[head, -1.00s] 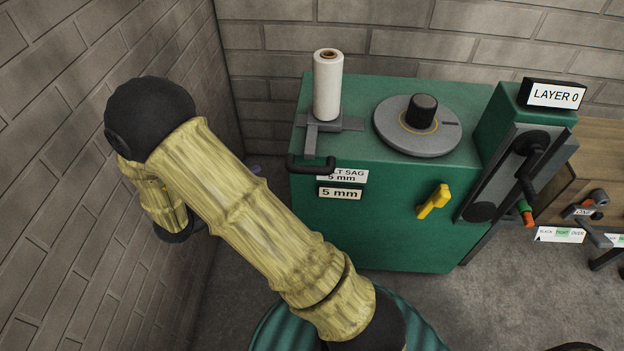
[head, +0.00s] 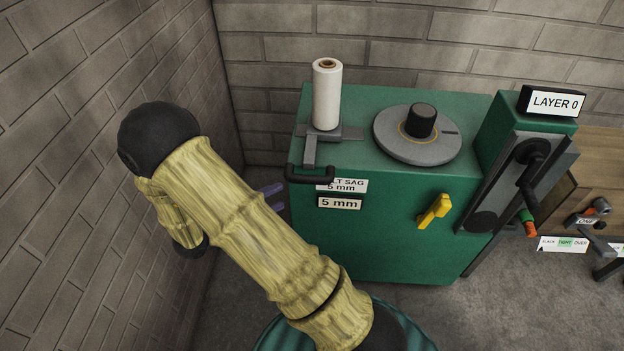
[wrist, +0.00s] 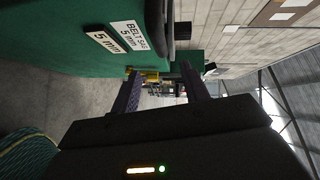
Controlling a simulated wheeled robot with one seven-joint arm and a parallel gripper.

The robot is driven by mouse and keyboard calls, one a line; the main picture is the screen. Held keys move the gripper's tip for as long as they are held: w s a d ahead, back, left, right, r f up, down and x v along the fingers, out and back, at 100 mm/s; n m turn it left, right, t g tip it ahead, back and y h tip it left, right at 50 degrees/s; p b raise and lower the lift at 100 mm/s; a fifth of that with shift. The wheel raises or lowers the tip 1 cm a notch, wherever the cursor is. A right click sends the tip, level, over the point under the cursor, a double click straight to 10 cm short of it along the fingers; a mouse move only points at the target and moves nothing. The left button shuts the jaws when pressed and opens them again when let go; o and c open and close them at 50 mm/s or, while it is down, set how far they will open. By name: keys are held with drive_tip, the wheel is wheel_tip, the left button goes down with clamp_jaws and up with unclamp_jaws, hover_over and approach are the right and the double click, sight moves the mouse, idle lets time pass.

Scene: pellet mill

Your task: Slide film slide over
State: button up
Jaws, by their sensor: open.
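The film slide is a grey bracket (head: 338,132) on top of the green machine. It carries an upright white film roll (head: 326,95) and has a black handle (head: 310,174) at the machine's front left edge. In the wrist view a black bar, seemingly this handle (wrist: 182,30), shows near the top. My gripper (head: 274,195) is mostly hidden behind my arm, with purple fingers showing left of and below the handle, apart from it. In the wrist view my gripper (wrist: 160,88) has its fingers spread with nothing between them.
The green machine (head: 370,240) also has a round grey dial (head: 418,134), a yellow lever (head: 434,207) and a black crank (head: 528,160). Labels read "5 mm" (head: 340,202) and "LAYER 0" (head: 554,102). A brick wall (head: 60,150) stands close on the left.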

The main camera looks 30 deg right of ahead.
sight(307, 183)
drive_tip(key=x, duration=1.2)
drive_tip(key=shift+w+d, duration=0.1)
drive_tip(key=shift+d, duration=0.05)
drive_tip(key=shift+c, duration=0.5)
clamp_jaws()
